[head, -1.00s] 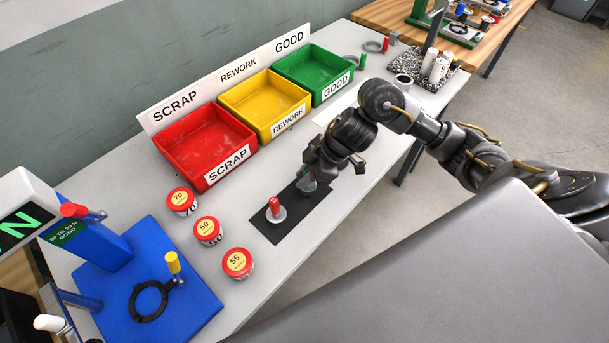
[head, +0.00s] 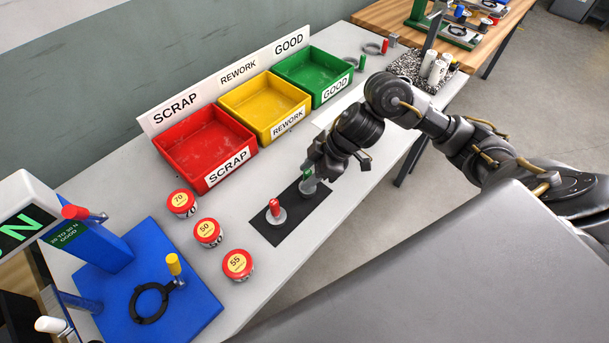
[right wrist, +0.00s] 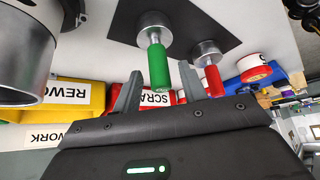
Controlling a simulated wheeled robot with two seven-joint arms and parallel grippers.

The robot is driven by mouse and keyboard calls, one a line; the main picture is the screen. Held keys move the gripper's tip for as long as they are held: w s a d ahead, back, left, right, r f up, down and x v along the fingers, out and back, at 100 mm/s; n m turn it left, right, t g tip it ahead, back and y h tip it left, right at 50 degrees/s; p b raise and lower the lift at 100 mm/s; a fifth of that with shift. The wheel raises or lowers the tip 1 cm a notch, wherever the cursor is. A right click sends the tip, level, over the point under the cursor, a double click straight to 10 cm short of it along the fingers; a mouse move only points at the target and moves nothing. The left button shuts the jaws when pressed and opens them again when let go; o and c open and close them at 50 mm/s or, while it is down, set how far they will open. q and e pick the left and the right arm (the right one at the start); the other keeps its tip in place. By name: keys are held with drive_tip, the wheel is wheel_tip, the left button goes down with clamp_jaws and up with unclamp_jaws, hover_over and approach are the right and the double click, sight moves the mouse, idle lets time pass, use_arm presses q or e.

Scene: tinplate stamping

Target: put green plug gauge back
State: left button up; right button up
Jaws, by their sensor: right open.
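The green plug gauge (head: 308,184) stands upright on the black mat (head: 291,222), on its metal disc-like end. The red plug gauge (head: 275,209) stands beside it on the same mat, to the left. My right gripper (head: 314,175) is open, close to the green gauge; its fingers partly overlap the gauge in the head view. In the right wrist view the green handle (right wrist: 158,66) shows between and beyond the two open fingers, with no grip on it. My left gripper is not in view.
Red (head: 205,175), yellow (head: 282,129) and green (head: 332,96) trays stand along the back. Several red-lidded tins (head: 238,264) stand left of the mat. A blue fixture (head: 190,306) with a black ring is at front left. The table right of the trays has some free room.

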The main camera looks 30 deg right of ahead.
drive_tip(key=v, duration=1)
drive_tip(key=shift+s+f, duration=0.1)
